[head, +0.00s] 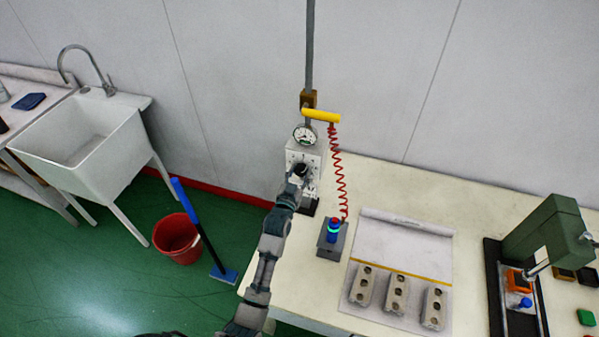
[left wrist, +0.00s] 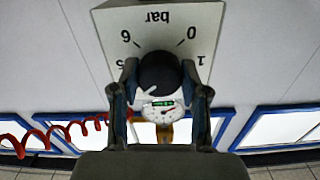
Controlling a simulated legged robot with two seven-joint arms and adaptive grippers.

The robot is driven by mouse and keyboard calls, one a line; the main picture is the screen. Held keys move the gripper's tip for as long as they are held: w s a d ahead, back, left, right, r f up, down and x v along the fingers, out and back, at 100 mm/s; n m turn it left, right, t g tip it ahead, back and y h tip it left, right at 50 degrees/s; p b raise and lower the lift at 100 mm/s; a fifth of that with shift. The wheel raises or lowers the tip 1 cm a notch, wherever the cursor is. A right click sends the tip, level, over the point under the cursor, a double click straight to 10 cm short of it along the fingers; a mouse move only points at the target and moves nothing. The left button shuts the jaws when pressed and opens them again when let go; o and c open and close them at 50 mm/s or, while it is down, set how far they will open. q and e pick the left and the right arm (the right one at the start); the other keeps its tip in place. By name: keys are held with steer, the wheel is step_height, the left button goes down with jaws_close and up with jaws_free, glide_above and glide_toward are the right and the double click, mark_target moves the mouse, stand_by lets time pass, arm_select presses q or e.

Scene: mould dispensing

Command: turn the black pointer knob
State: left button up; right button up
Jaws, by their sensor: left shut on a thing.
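The black pointer knob (left wrist: 158,73) sits on the light dial box (left wrist: 208,22), which shows "bar" and several numbers, upside down in the left wrist view. My left gripper (left wrist: 160,70) has one finger on each side of the knob and is shut on it. A white pointer mark shows at the knob's lower left in that view. In the head view the knob (head: 301,169) is on the front of the box (head: 312,152), partly hidden by my left gripper (head: 298,176). My right gripper is not in view.
A round gauge (head: 305,134) and yellow handle (head: 321,115) are above the box, with a red coiled hose (head: 340,180) at its right. A button box (head: 332,239), moulds (head: 397,293) and green press (head: 548,236) are on the table (head: 420,190). A sink (head: 80,135) is left.

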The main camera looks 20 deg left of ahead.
arm_select(q)
steer(key=shift+n, duration=0.5)
steer(key=o, duration=1.1)
steer(key=shift+o, duration=0.2)
steer(key=s, duration=1.2)
steer(key=shift+a, duration=0.15)
